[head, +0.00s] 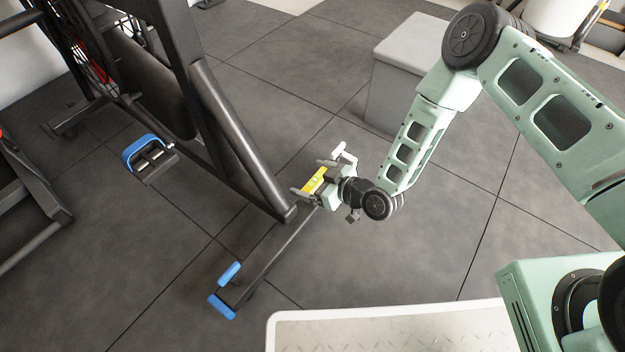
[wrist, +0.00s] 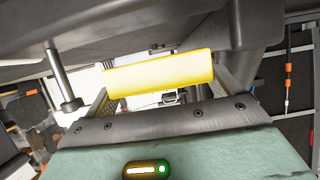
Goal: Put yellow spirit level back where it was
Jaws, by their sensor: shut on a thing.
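The yellow spirit level (head: 315,181) is held between the fingers of my gripper (head: 317,177), near the middle of the head view. The gripper is shut on it, in the air beside the dark frame of an exercise machine. In the wrist view the level (wrist: 160,76) lies crosswise between the two fingers, bright yellow and washed out by light. Its vials cannot be made out there. No workbench or marked spot for the level can be told in either view.
The exercise machine (head: 238,140) stands close to the left of my gripper, with a blue-edged pedal (head: 145,146) and a blue-capped foot bar (head: 222,307). A grey box (head: 395,100) stands behind. Dark tiled floor (head: 330,265) is clear in front.

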